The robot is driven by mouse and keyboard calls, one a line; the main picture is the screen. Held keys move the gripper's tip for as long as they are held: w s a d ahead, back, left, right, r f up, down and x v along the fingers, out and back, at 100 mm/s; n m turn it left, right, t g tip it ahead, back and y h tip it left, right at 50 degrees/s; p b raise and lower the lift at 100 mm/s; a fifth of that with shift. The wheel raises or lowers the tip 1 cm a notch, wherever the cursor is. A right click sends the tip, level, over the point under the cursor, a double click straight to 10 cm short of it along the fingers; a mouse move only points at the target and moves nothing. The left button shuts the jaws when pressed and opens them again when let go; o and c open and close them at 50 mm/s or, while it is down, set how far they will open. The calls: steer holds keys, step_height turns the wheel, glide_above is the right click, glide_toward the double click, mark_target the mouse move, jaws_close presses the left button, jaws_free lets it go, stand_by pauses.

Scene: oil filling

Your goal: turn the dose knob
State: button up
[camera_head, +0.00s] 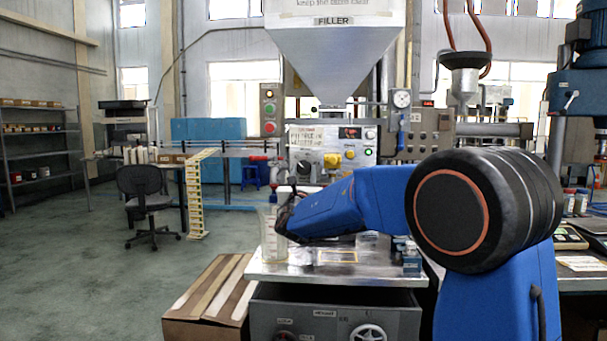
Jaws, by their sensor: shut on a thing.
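A yellow knob (331,160) sticks out of the front panel of the filler (305,136). A smaller yellow knob (350,154) sits to its right; I cannot read which one is the dose knob. My gripper (283,213) is low and left of these knobs, apart from them, at the end of my blue arm. It is shut at the upper side of a clear beaker (270,240), which looks upright at the left edge of the metal bench. The fingertips are mostly hidden by the wrist.
The metal bench top (270,268) carries small items at its right, partly behind my arm. A cardboard box (205,300) stands left of the bench. A control box (270,109) with green and red buttons is at the filler's left. The floor at left is open, with a chair (143,190).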

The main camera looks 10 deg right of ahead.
steer(key=o, duration=1.1)
steer(key=shift+c, duration=0.2)
steer(key=v, duration=1.7)
steer(key=shift+s+d+f, duration=0.1)
steer(key=shift+s, duration=0.1)
